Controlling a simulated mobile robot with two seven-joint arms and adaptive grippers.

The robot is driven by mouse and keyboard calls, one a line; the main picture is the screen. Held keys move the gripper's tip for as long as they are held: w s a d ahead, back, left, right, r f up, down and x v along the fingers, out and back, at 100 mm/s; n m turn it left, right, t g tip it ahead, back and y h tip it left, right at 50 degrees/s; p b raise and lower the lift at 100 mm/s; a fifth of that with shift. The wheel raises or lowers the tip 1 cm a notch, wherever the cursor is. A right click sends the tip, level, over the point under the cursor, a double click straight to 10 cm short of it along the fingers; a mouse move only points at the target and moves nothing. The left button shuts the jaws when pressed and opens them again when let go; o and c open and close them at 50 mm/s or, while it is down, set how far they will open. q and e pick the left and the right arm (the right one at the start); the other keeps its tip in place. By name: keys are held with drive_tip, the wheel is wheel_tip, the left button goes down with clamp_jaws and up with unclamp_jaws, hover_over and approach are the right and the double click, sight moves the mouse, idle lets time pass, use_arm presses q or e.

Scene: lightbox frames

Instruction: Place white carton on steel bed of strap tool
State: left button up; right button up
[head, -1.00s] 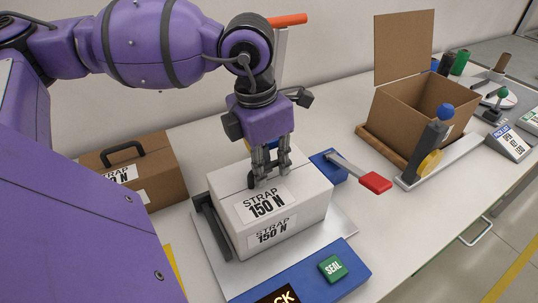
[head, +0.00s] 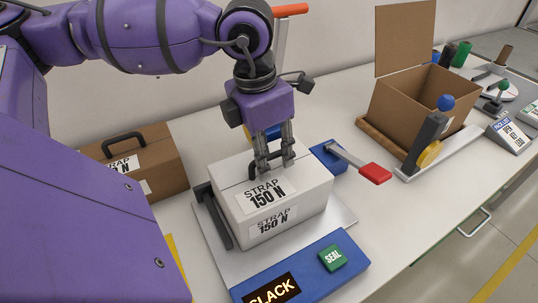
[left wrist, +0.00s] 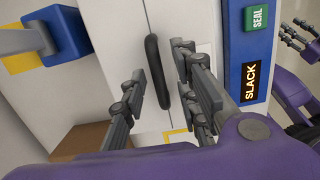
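The white carton (head: 308,205), labelled STRAP 150 N, sits level on the steel bed (head: 345,217) of the strap tool, beside a dark upright bar (head: 213,213) at its left. Its black handle (left wrist: 157,72) stands up from the top. My left gripper (head: 273,167) is over the carton top at the handle. In the left wrist view its fingers (left wrist: 160,78) stand apart on both sides of the handle, with gaps, so it is open. My right gripper (left wrist: 297,36) shows only partly at the right edge of the left wrist view; its opening is unclear.
The tool's blue front housing has a green SEAL button (head: 332,257) and a display (head: 272,291) reading SLACK. A red-handled lever (head: 372,173) stands behind right. A brown handled carton (head: 160,165) is at left, an open brown box (head: 405,105) at right. White table is free between.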

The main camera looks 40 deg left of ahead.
use_arm(q)
wheel_tip(320, 180, up, 11)
drive_tip(key=s, duration=0.1)
drive_tip(key=shift+a, duration=0.35)
drive_tip(key=shift+s, duration=0.1)
idle(1.0)
